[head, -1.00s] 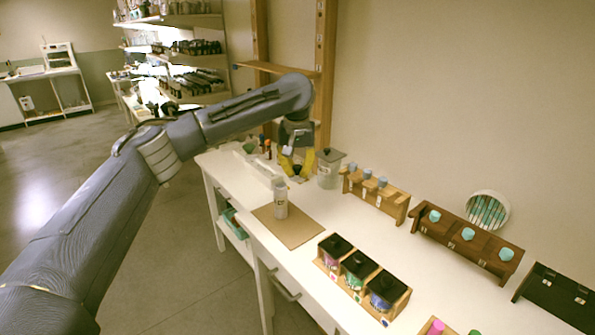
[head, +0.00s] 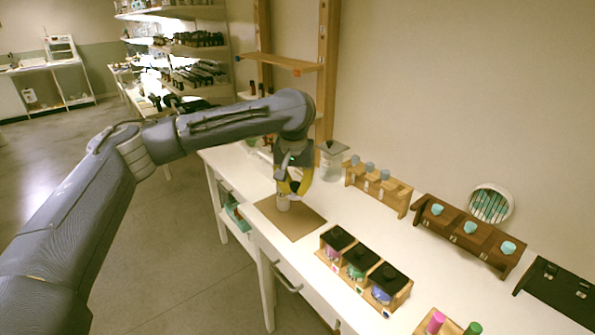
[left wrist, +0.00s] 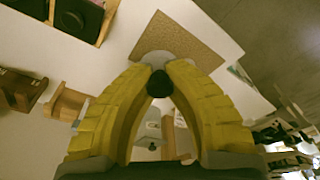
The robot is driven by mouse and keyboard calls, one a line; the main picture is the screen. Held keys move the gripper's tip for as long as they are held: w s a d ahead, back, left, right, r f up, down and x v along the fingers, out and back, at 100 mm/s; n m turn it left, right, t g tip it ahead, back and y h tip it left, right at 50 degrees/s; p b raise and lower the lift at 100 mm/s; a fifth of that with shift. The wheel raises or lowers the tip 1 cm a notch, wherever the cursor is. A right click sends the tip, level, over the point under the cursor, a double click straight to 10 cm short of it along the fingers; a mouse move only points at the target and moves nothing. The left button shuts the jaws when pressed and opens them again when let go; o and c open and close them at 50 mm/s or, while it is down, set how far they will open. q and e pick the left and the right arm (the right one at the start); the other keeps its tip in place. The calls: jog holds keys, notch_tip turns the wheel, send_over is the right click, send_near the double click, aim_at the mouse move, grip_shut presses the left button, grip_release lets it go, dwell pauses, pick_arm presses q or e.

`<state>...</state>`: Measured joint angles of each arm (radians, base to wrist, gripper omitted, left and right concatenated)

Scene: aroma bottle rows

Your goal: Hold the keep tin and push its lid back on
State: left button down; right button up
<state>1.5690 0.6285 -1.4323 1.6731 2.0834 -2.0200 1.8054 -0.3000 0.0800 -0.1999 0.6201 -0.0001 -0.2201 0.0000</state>
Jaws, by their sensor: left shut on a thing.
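The keep tin, a pale cylinder (head: 283,203), stands upright on a brown mat (head: 302,222); its upper part is hidden by my left gripper. My left gripper (head: 293,191) comes down over the tin with its yellow fingers. In the left wrist view its fingertips (left wrist: 167,68) are closed around a small dark knob (left wrist: 159,84), which looks like the lid's knob. A pale grey round surface (left wrist: 158,58) shows just beyond the fingertips; I cannot tell whether it is lid or tin, or whether the lid is seated. My right gripper is not in view.
Wooden racks of bottles (head: 378,187) line the back, and a three-bottle rack (head: 352,277) stands at the front. The mat's right part is bare.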

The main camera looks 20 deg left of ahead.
pick_arm(q)
jog(key=s+f, duration=0.2)
jog(key=s, duration=0.6)
jog(key=s+f+m, duration=0.1)
jog(key=s+f, duration=0.2)
jog(key=s, duration=0.4)
jog(key=shift+s, duration=0.35)
jog(key=shift+a+f, duration=0.1)
jog(key=shift+a, duration=0.1)
